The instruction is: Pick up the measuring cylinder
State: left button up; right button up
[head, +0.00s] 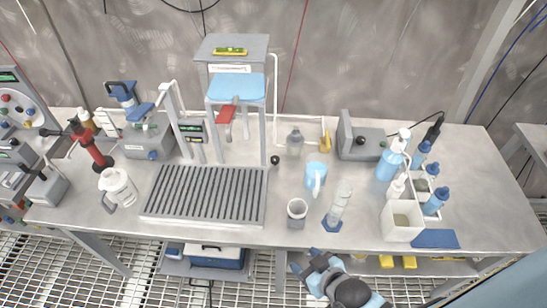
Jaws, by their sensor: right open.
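The measuring cylinder (339,206) is clear, with a blue hexagonal foot. It stands on the steel table near the front edge, right of the middle, and looks slightly tilted in the picture. My right gripper (311,262) is at the bottom, in front of the table edge, below and left of the cylinder. Its dark jaws are apart and empty, not touching the cylinder. My left gripper is not in the picture.
A white square container (401,222) and several blue bottles stand to the right. A ribbed drain tray (205,195) lies left. The steel table (490,215) is bare at far right.

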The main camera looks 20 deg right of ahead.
aim_at(332, 221)
jog(key=z, duration=1.3)
